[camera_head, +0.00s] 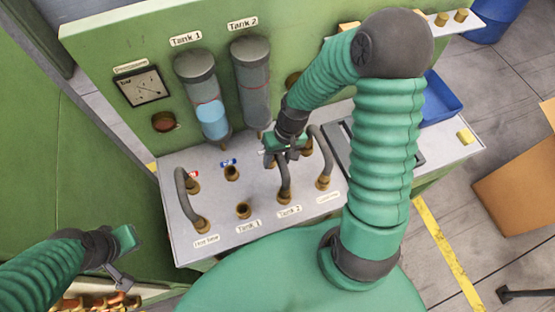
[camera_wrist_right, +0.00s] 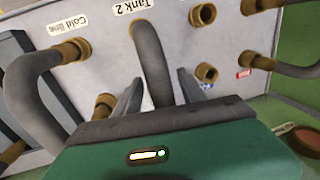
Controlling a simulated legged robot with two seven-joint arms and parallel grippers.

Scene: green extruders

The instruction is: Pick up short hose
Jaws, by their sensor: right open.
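A grey hose (camera_head: 284,178) rises from the brass port by the Tank 2 label on the panel; its upper end is hidden behind my right gripper (camera_head: 284,152). In the right wrist view this hose (camera_wrist_right: 152,62) stands between the two open fingers (camera_wrist_right: 158,96), which do not appear closed on it. A second hose (camera_head: 181,190) joins two ports at the panel's left. A third hose (camera_head: 326,147) rises from the Cold line port; it also shows in the right wrist view (camera_wrist_right: 28,95). Which hose is meant as the short one is unclear. My left gripper (camera_head: 126,262) is low left, away from the panel.
Bare brass ports (camera_head: 243,210) sit between the hoses. Two tanks (camera_head: 207,100) and a gauge (camera_head: 143,87) are on the green back wall. A blue tray (camera_head: 440,100) lies at the right, and a brown box (camera_head: 515,190) is on the floor.

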